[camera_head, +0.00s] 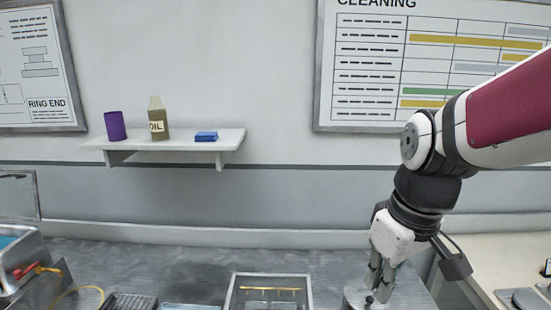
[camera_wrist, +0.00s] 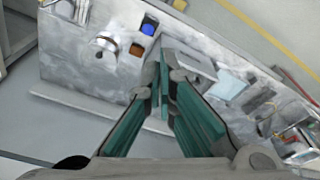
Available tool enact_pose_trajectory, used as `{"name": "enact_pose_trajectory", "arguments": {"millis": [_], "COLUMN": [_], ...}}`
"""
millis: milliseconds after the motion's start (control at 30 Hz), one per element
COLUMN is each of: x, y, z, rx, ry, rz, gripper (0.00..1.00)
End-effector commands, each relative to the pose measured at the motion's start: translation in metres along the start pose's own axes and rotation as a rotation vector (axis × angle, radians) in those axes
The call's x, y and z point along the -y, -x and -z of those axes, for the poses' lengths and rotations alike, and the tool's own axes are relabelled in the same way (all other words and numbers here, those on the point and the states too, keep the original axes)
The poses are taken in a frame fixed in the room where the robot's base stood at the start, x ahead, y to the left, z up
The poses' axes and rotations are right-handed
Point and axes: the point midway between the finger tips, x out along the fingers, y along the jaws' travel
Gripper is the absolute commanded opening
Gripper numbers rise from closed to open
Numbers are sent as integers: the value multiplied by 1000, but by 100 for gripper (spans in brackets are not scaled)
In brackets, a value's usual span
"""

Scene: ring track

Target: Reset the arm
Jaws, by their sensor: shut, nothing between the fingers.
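My arm reaches in from the right in the head view and bends down to my gripper (camera_head: 376,288), which points down over the metal worktop near the bottom edge. In the wrist view my gripper (camera_wrist: 166,62) shows two green-padded fingers that come together at their tips, with nothing between them. The fingers hide part of the worktop behind them. A round grey metal part is partly hidden behind the fingers in the head view.
A shelf (camera_head: 175,141) on the wall holds a purple cup (camera_head: 115,126), an oil bottle (camera_head: 158,119) and a blue block (camera_head: 206,137). A tray (camera_head: 231,297) with a brass rod stands left of my gripper. A sink-like machine (camera_head: 18,260) is far left.

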Motion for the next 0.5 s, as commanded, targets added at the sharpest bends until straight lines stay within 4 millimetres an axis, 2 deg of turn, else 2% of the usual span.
{"name": "enact_pose_trajectory", "arguments": {"millis": [33, 200, 333, 500], "x": [3, 8, 11, 13], "y": [13, 45, 61, 71], "z": [-8, -37, -57, -73], "rx": [-33, -147, -233, -306], "ry": [-37, -199, -308, -397], "rz": [-35, -112, -134, -136], "gripper": [0, 0, 0, 0]}}
